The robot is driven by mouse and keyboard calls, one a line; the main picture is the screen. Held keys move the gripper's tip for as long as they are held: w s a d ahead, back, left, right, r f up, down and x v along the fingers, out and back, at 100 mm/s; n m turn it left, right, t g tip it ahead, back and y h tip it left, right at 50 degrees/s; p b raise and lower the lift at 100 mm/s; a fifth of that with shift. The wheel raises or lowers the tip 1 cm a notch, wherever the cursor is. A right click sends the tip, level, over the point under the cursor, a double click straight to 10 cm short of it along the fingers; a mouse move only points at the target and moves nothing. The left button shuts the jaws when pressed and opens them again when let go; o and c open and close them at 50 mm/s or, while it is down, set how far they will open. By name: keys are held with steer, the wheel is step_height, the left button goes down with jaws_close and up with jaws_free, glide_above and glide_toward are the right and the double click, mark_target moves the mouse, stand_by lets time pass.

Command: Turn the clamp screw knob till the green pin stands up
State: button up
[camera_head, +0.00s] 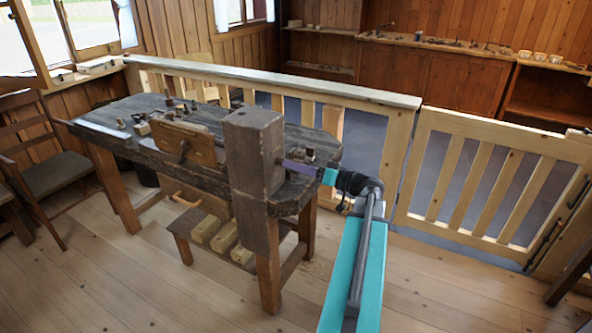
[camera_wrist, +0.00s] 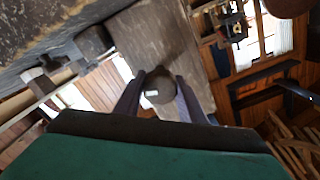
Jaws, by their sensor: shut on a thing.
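The clamp screw knob (camera_wrist: 160,84) is a dark round shape with a small pale spot on its near end, seen in the wrist view against the face of a tall wooden block (camera_wrist: 165,38). My gripper (camera_wrist: 160,92) has one finger on each side of the knob and is shut on it. In the head view the block (camera_head: 254,150) stands upright at the bench's near right corner. There my gripper (camera_head: 286,163) reaches its right face from the right, and the knob is hidden or too small to tell. I cannot make out a green pin in either view.
The dark workbench (camera_head: 95,122) carries small tools and a wooden vise jaw (camera_head: 188,140) left of the block. A low shelf below holds wood pieces (camera_head: 215,232). A wooden railing (camera_head: 290,87) runs close behind. The floor in front is clear.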

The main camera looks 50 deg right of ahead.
steer(key=m, duration=0.5)
steer(key=shift+m, duration=0.4)
steer(key=m+p, duration=0.1)
steer(key=m, duration=0.4)
steer(key=shift+p, duration=0.3)
steer(key=m+p, duration=0.3)
steer(key=m, duration=0.3)
steer(key=shift+m+p, duration=0.4)
steer(key=shift+f+m+p, duration=0.2)
steer(key=shift+m+p, duration=1.3)
steer(key=shift+m, duration=0.8)
steer(key=shift+s, duration=0.1)
steer(key=o, duration=1)
steer(key=shift+o, duration=0.2)
steer(key=shift+r, duration=0.1)
